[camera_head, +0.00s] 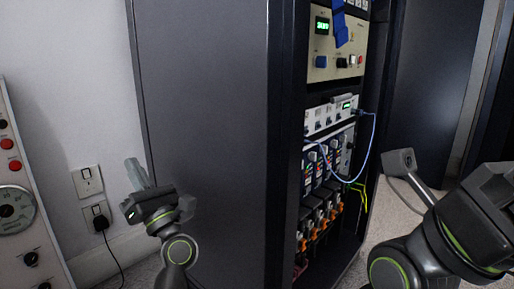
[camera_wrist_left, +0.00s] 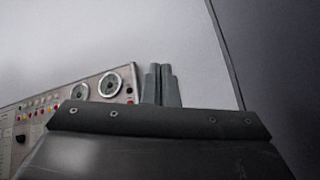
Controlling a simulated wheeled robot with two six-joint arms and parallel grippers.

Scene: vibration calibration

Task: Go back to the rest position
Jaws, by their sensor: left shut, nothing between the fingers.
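My left gripper (camera_head: 134,168) is raised in front of the side of the dark cabinet (camera_head: 205,130), at lower left in the head view. It is shut and empty. In the left wrist view its two grey fingers (camera_wrist_left: 160,84) stand together above the dark gripper body, against a pale wall. My right arm comes in at the lower right of the head view. A grey finger of the right gripper (camera_head: 402,164) points left towards the open rack, with nothing seen in it. Whether its fingers are apart does not show.
The open rack holds a beige unit (camera_head: 335,62) with a green display, a white unit (camera_head: 330,115) and breakers with orange parts. A blue cable (camera_head: 372,140) loops out of it. A panel with a dial (camera_head: 15,210) stands at left. Wall sockets (camera_head: 90,182) are near my left gripper.

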